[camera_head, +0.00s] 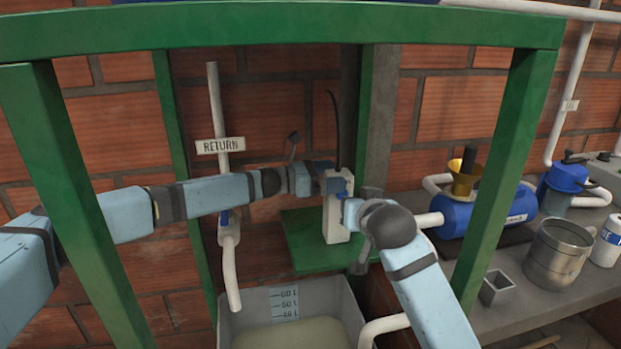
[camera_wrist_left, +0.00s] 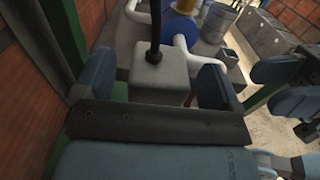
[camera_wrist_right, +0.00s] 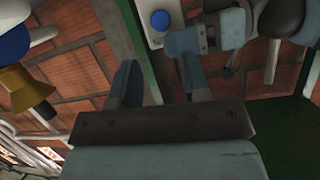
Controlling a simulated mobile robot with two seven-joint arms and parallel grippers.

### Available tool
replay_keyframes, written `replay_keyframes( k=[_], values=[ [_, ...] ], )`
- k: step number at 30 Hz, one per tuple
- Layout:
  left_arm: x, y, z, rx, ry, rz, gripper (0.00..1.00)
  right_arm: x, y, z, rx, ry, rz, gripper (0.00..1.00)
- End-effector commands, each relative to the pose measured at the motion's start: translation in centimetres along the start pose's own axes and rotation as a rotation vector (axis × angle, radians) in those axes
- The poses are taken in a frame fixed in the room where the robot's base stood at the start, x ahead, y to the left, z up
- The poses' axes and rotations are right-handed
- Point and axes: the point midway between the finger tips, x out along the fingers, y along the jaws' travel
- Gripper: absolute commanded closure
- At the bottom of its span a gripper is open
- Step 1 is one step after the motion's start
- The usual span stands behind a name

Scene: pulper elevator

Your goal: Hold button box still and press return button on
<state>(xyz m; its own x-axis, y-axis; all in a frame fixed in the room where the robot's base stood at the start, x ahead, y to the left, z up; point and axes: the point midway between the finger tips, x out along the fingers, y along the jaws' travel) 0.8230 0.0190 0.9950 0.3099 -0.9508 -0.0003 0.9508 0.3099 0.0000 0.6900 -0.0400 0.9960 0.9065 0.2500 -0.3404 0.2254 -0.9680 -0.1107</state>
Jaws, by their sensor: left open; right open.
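The button box (camera_head: 336,222) is a pale upright box above the green shelf, partly covered by my grippers in the head view. In the left wrist view the box (camera_wrist_left: 160,76) has a black cable from its top. My left gripper (camera_wrist_left: 150,72) is open, with its fingers on either side of the box; I cannot tell whether either touches. In the right wrist view a round blue button (camera_wrist_right: 160,20) shows on the box face. My right gripper (camera_wrist_right: 157,66) is open and empty in front of the box, its fingers apart from the button. No button lettering is readable.
A green frame (camera_head: 290,25) surrounds the arms, with a green shelf (camera_head: 305,252) below. A RETURN sign (camera_head: 220,145) hangs on a white pipe at left. A tank (camera_head: 290,310) stands below. A blue pump (camera_head: 480,215) and metal pot (camera_head: 557,253) sit on the right counter.

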Motion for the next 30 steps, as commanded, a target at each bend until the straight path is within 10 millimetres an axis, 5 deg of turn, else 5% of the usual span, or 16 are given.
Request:
replay_keyframes(
  k=[6, 16, 24, 30],
  values=[
    [1.9, 0.0, 0.0, 0.0, 0.0, 0.0, 0.11, 0.0, 0.0, 0.0, 0.0, 0.0, 0.0, 0.57],
    [2.2, 0.0, 0.0, 0.0, 0.0, 0.0, 0.11, 0.0, 0.0, 0.0, 0.0, 0.0, 0.0, 0.57],
    [2.2, 0.0, 0.0, 0.0, 0.0, 0.0, 0.73, 0.0, 0.0, 0.0, 0.0, 0.0, 0.0, 0.57],
    [2.1, 0.0, 0.0, 0.0, 0.0, 0.0, 0.74, 0.0, 0.0, 0.0, 0.0, 0.0, 0.0, 1.0]
  ],
)
